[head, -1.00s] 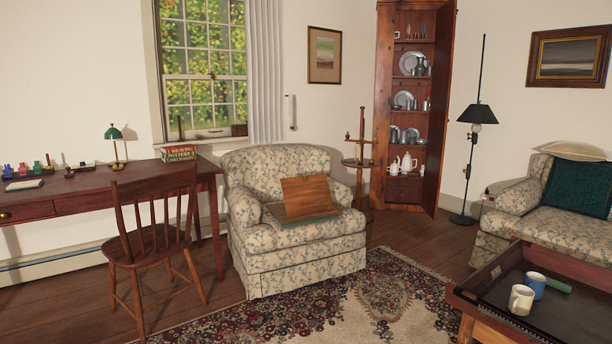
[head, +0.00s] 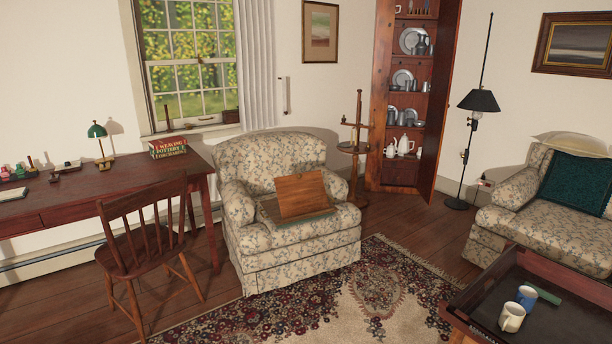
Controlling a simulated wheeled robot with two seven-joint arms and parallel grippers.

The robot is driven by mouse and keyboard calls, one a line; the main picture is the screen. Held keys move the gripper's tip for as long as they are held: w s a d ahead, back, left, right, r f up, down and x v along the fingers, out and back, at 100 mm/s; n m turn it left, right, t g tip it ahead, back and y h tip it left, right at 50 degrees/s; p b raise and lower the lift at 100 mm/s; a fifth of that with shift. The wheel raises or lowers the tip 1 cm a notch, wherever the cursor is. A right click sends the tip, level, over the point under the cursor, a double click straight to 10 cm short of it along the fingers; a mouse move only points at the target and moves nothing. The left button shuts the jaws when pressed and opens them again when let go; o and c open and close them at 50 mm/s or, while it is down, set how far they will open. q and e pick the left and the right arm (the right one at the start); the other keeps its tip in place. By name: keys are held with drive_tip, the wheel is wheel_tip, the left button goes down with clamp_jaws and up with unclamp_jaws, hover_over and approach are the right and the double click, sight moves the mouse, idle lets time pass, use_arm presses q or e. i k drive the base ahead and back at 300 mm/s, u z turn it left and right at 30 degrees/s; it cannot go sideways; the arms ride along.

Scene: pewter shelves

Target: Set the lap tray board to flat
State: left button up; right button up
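The lap tray (head: 268,212) lies on the seat of the floral armchair (head: 262,268). Its brown wooden board (head: 303,195) is tilted up, leaning back toward the chair's backrest. A dark greenish base edge shows below and to the left of the board. Neither of my grippers is in view, and nothing touches the tray apart from the chair.
A wooden chair (head: 140,240) and a desk (head: 90,192) stand left of the armchair. A patterned rug (head: 370,300) lies in front. A dark table with a tray top (head: 490,290) holding two mugs is at the lower right. A candle stand (head: 355,150) is behind the armchair.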

sight(301, 193)
drive_tip(key=z, duration=0.2)
drive_tip(key=i, duration=2.5)
drive_tip(key=z, duration=0.25)
